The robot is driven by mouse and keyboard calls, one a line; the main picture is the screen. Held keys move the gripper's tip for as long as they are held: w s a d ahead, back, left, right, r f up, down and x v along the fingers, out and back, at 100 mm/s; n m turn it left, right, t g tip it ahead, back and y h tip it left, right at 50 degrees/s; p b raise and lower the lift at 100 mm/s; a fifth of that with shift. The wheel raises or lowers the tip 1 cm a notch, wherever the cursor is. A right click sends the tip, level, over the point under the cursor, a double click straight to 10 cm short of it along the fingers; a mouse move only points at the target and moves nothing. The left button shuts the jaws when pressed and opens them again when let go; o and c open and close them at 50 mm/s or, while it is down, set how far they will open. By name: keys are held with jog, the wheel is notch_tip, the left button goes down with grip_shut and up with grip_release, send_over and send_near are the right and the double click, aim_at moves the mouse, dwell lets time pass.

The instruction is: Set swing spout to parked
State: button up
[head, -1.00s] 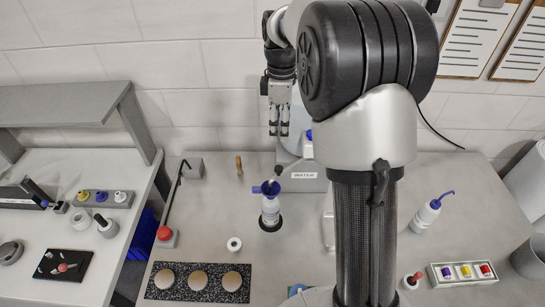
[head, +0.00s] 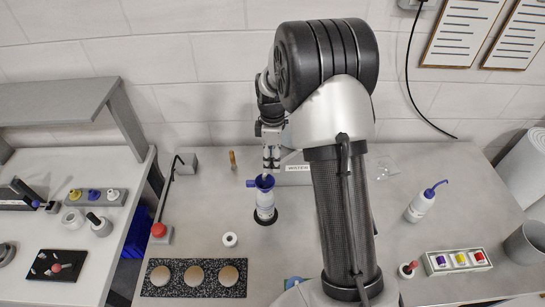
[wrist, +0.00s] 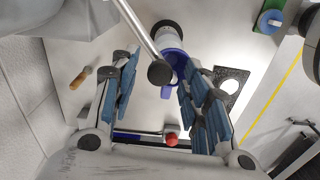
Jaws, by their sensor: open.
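The swing spout (wrist: 139,32) is a metal tube with a dark round tip, seen in the wrist view reaching over a bottle with a blue top (wrist: 173,62). In the head view the bottle (head: 265,203) stands upright on a black ring, and my gripper and arm largely hide the spout. The grey unit with a water label (head: 297,171) is partly hidden behind my arm. My gripper (head: 270,160) is open and empty just above and behind the bottle. In the wrist view the spout's tip lies between its blue-padded fingers (wrist: 160,100); I see no clear contact.
A red-knobbed fixture (head: 158,231) with a dark rod stands left of the bottle. A wooden-handled tool (head: 233,160) is near the wall. A white ring (head: 230,239) and a speckled board (head: 196,278) are in front. A wash bottle (head: 421,205) stands right.

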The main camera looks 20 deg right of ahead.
jog(key=shift+c, duration=0.5)
grip_shut()
dwell(0.3)
